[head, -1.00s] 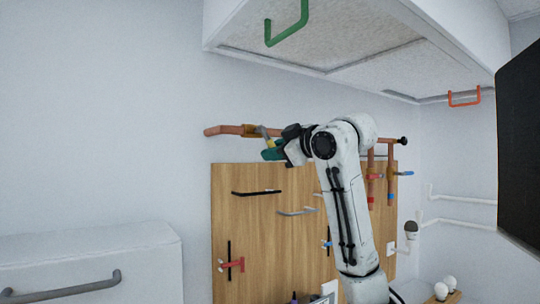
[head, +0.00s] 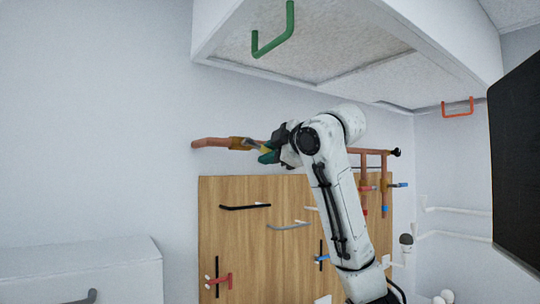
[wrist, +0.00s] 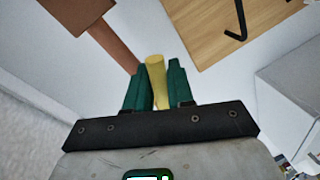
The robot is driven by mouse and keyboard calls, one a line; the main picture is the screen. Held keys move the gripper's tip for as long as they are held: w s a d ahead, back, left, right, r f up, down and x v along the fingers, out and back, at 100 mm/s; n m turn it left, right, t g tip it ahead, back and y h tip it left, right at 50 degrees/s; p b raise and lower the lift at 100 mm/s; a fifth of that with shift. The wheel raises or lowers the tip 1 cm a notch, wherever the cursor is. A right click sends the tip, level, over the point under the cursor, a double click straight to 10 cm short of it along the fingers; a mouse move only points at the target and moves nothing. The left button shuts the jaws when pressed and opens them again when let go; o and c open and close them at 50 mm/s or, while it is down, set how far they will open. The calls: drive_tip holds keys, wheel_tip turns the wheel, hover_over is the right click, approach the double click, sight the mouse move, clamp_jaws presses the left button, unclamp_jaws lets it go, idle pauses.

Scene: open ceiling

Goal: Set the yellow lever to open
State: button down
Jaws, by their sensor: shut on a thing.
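The yellow lever (wrist: 156,72) sits between the two green fingers of my gripper (wrist: 158,68) in the wrist view. The fingers are shut on it, and its round yellow end shows between them. In the head view, my gripper (head: 267,154) is just below and right of the brown valve body (head: 237,143) on the copper pipe (head: 209,143). A short grey stem (head: 249,142) runs from the valve toward my fingers. The fingers and wrist hide much of the lever.
Below the pipe is a wooden board (head: 240,235) with black and grey handles and a red lever (head: 222,280). A white overhead cabinet with a green handle (head: 275,32) hangs above. A dark panel (head: 517,160) stands at right. The wall at left is bare.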

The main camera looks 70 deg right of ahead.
idle(0.3)
drive_tip(key=c, duration=1.1)
unclamp_jaws()
drive_tip(key=shift+c, duration=0.2)
drive_tip(key=b+v, duration=0.3)
drive_tip(key=v, duration=0.7)
drive_tip(key=shift+s+a, duration=0.3)
drive_tip(key=shift+r, duration=0.1)
